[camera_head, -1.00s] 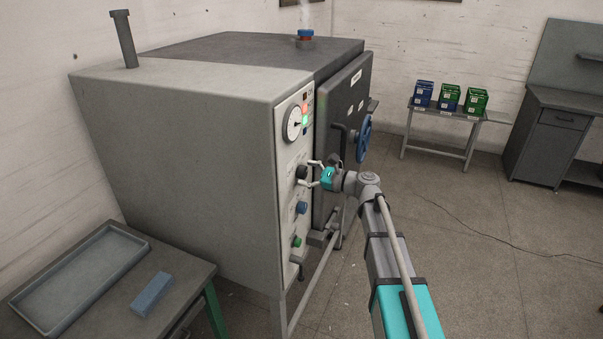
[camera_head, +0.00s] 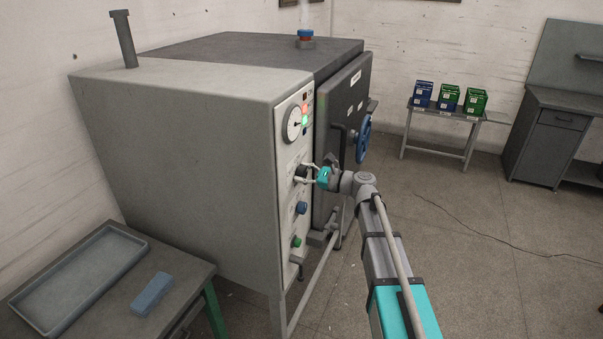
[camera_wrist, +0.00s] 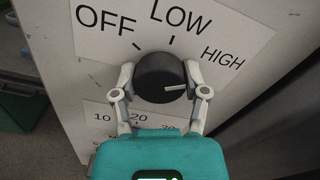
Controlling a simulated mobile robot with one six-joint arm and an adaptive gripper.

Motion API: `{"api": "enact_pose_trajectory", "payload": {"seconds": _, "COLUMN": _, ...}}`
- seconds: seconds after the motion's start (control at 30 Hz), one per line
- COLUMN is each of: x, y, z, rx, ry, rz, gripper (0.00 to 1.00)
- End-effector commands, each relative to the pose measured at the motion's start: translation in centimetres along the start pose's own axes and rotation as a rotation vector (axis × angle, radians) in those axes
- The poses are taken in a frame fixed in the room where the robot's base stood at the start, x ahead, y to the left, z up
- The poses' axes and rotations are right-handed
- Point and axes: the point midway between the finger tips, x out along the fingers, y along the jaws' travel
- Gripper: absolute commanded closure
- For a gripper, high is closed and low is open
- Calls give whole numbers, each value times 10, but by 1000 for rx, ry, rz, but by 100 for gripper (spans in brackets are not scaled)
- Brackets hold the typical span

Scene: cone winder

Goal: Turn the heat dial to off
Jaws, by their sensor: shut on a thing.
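The heat dial is a round black knob (camera_wrist: 158,80) on the pale control panel, with OFF, LOW and HIGH printed around its upper side in the wrist view. Its white mark lies on the right side of the face, pointing right toward the HIGH side. My gripper (camera_wrist: 160,88) has its two pale fingers on either side of the knob, shut on it. In the head view my gripper (camera_head: 311,174) is at the panel, at the uppermost knob (camera_head: 300,173), partly hiding it.
Below the dial are a blue knob (camera_head: 302,208) and a green button (camera_head: 296,242). A round gauge (camera_head: 292,124) and lit lamps (camera_head: 305,120) are above. The door's blue handwheel (camera_head: 363,140) is to the right. A side table (camera_head: 185,262) holds a tray and a blue block.

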Motion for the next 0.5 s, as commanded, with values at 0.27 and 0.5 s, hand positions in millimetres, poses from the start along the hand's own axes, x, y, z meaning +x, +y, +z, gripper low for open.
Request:
{"api": "enact_pose_trajectory", "payload": {"seconds": 0.27, "x": -6, "y": -5, "z": -2, "rx": -56, "ry": 6, "rz": -8, "gripper": 89}}
{"api": "enact_pose_trajectory", "payload": {"seconds": 0.5, "x": -8, "y": -6, "z": -3, "rx": -189, "ry": 9, "rz": -11, "gripper": 89}}
